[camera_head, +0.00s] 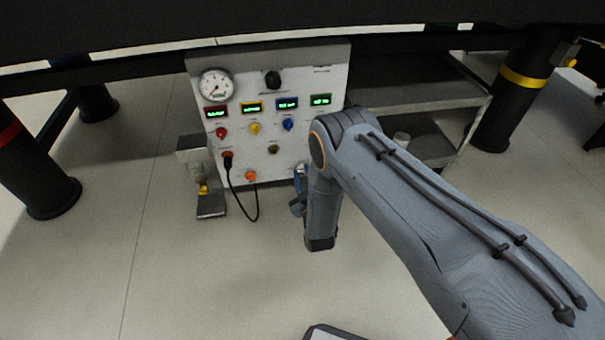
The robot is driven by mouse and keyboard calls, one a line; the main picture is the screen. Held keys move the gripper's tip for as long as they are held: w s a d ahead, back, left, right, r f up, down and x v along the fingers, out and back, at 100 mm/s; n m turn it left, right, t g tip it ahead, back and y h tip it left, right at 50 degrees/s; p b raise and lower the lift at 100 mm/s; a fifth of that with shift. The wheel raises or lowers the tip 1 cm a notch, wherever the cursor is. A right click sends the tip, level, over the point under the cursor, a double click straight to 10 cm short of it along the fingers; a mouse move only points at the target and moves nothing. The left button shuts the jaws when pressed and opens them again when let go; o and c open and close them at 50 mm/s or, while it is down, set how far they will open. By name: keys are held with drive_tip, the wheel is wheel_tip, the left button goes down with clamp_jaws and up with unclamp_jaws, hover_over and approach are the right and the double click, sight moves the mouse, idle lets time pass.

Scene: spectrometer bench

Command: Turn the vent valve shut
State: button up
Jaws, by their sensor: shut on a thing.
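A white control panel (222,135) stands upright under the bench. A small blue part (299,172), which looks like the vent valve's handle, shows at its lower right edge. My gripper (298,188) is at this blue part and seems shut on it. My own arm comes in from the right and hides most of the jaws and the valve body. The handle's exact angle cannot be told.
The panel carries a round gauge (216,85), a black knob (272,80), several green displays and coloured knobs. A black cable (257,205) loops below. A bracket with a yellow part (203,189) stands left. A grey shelf cart (440,105) is right, behind my arm. Open floor lies in front.

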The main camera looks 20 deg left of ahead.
drive_tip(key=shift+f+n, duration=0.1)
drive_tip(key=shift+n, duration=0.5)
drive_tip(key=o, duration=1.1)
drive_tip(key=shift+c, duration=0.2)
drive_tip(key=p+v, duration=0.3)
drive_tip(key=v, duration=0.5)
drive_tip(key=shift+a, duration=0.1)
